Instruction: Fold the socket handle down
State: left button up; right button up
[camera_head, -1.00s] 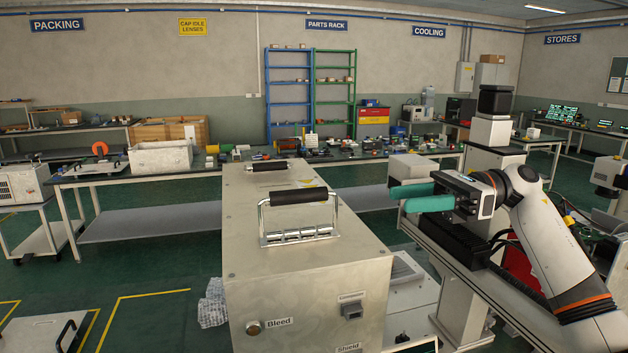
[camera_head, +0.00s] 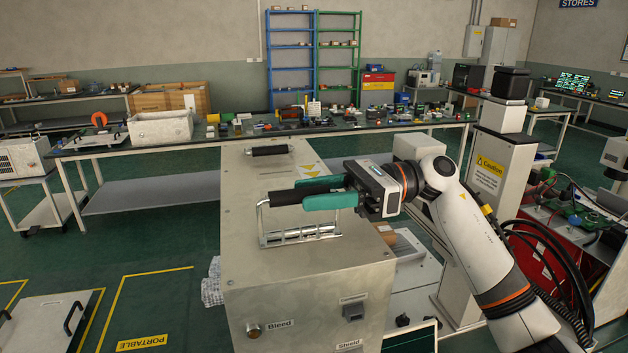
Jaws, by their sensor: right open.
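A metal box (camera_head: 290,290) stands in front of me. On its top a near handle (camera_head: 283,197) with a black grip and a bright wire frame stands upright above a hinge plate. A second, similar black-gripped handle (camera_head: 270,151) is at the box's far end. I cannot tell from labels which is the socket handle. My right gripper (camera_head: 301,195) comes in from the right, open, its two teal fingers on the far and near sides of the near handle's grip, overlapping its right part. Contact is unclear. My left gripper is not in view.
A long workbench (camera_head: 230,143) with small parts runs behind the box. A grey post with a caution label (camera_head: 490,173) and a red cart (camera_head: 550,245) with hoses stand at the right. The floor at the left is mostly clear, with a lidded case (camera_head: 45,325).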

aim_at(308, 190)
jog(key=shift+s+a, duration=0.2)
jog(key=shift+a, duration=0.2)
jog(key=shift+w, duration=0.1)
jog(key=shift+c, duration=0.3)
grip_shut()
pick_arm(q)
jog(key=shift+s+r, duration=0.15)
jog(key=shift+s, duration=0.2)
pick_arm(e)
jog(key=shift+w, duration=0.1)
jog(key=m, duration=0.1)
jog(key=w+m+b, duration=0.1)
jog(key=m, duration=0.1)
jog(key=shift+w+a+f, duration=0.15)
jog(key=shift+a, duration=0.05)
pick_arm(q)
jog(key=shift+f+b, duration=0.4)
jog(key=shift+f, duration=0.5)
pick_arm(e)
jog(key=shift+w+a+f+m, duration=0.2)
jog(key=shift+w+m, duration=0.25)
jog(key=shift+m, duration=0.55)
jog(key=shift+w+a+f+m, duration=0.15)
jog(key=shift+w+m, duration=0.25)
jog(key=shift+m, duration=0.6)
